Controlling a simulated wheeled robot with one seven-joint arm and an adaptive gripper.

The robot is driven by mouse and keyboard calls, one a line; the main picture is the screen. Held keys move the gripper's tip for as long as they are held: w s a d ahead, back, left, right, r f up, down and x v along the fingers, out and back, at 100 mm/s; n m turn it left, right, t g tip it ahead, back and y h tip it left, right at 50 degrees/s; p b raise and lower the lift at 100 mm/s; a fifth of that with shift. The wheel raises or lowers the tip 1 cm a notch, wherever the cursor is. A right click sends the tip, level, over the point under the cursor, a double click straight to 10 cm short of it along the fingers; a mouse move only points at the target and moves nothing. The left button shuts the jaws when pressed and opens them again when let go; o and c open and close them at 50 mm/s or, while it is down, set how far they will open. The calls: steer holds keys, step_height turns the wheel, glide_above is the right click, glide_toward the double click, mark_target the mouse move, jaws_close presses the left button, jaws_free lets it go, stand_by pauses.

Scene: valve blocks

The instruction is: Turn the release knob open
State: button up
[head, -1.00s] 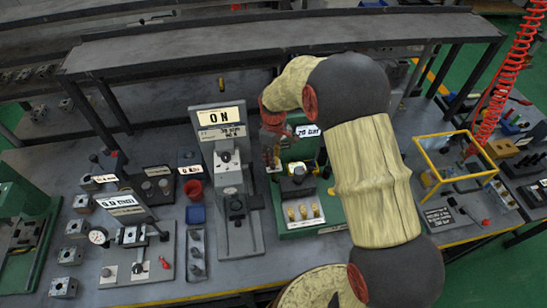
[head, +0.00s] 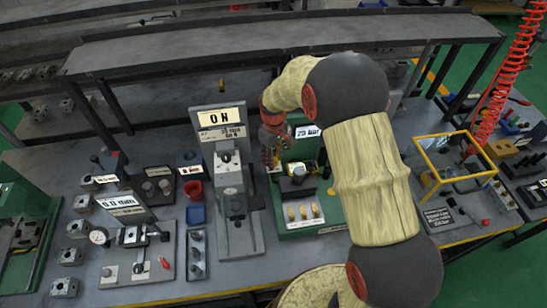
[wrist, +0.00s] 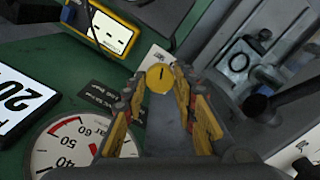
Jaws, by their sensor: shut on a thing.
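The release knob (wrist: 160,76) is a round yellow cap with a dark line across its face, seen in the wrist view. My gripper (wrist: 158,88) has its two yellow-padded fingers on either side of it, shut on the knob. In the head view my gripper (head: 271,160) is at the left side of the green press station (head: 330,215). The knob cannot be made out there. A pressure gauge (wrist: 72,142) with a red arc lies below left of the knob. The white display (wrist: 20,102) shows "20"; the rest is cut off.
A yellow meter (wrist: 105,28) is above left of the fingers. The grey stand with the "0 N" display (head: 221,117) rises close to the left of my gripper. A yellow frame (head: 455,165) stands to the right. A long shelf (head: 280,40) runs behind.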

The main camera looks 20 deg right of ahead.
steer(key=m, duration=0.6)
steer(key=shift+p, duration=0.4)
steer(key=m, duration=0.5)
steer(key=shift+m+p, duration=0.3)
steer(key=shift+m, duration=0.2)
steer(key=o, duration=1.1)
steer(key=shift+o, duration=0.3)
step_height(320, 180, up, 12)
